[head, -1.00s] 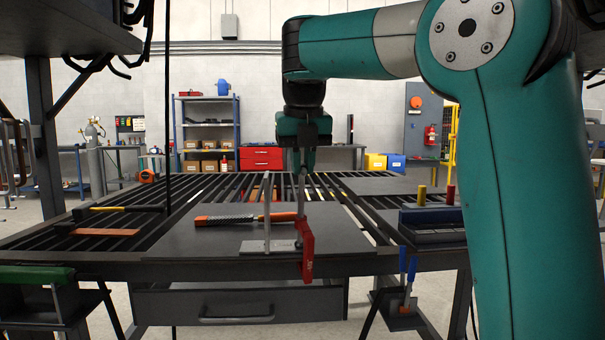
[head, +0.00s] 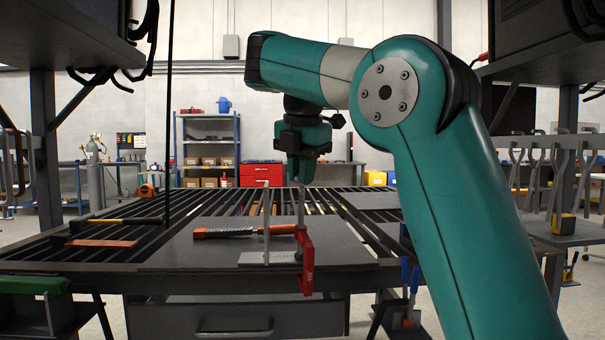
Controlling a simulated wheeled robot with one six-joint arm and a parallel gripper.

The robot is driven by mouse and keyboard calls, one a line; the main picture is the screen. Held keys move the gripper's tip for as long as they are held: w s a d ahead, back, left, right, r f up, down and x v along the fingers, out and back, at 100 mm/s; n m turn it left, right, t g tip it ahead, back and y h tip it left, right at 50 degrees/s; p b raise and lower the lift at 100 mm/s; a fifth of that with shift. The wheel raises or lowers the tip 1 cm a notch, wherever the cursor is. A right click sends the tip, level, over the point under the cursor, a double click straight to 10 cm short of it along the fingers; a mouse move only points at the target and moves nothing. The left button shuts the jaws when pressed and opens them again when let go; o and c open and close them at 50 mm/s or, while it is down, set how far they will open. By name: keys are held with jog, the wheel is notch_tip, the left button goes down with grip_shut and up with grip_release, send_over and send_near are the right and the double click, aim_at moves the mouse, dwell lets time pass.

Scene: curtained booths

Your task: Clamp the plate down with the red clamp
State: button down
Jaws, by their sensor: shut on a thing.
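The red clamp (head: 305,262) hangs upright at the front edge of the welding table, its grey bar rising into my gripper. My gripper (head: 303,180) points down and is shut on the clamp's upper part; the fingertips are small and partly hidden. A small light-grey plate (head: 255,258) lies flat near the front edge, just left of the clamp, with a thin upright plate (head: 267,225) standing by it. Whether the clamp's jaws touch the plate is not clear.
An orange-handled file (head: 235,232) lies on the dark table sheet (head: 190,247) behind the plate. A hammer (head: 120,221) lies on the slats at left. A drawer (head: 235,322) is under the front edge. My arm covers the table's right side.

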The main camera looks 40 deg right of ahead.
jog(key=c, duration=1.1)
grip_release()
jog(key=shift+s+r, duration=0.1)
jog(key=r+n+p, duration=0.1)
jog(key=n, duration=0.3)
jog(key=r+n, duration=0.1)
jog(key=n, duration=0.3)
jog(key=n+p, duration=0.1)
jog(key=n, duration=0.3)
jog(key=shift+s+a+r+p, duration=0.1)
jog(key=shift+s+r+p, duration=0.15)
jog(key=shift+r+p, duration=0.15)
jog(key=n, duration=0.8)
jog(key=shift+r+n, duration=0.1)
jog(key=shift+n, duration=0.2)
jog(key=n, duration=0.3)
jog(key=shift+w+n+p, duration=0.1)
jog(key=shift+n+p, duration=0.2)
jog(key=shift+p, duration=0.05)
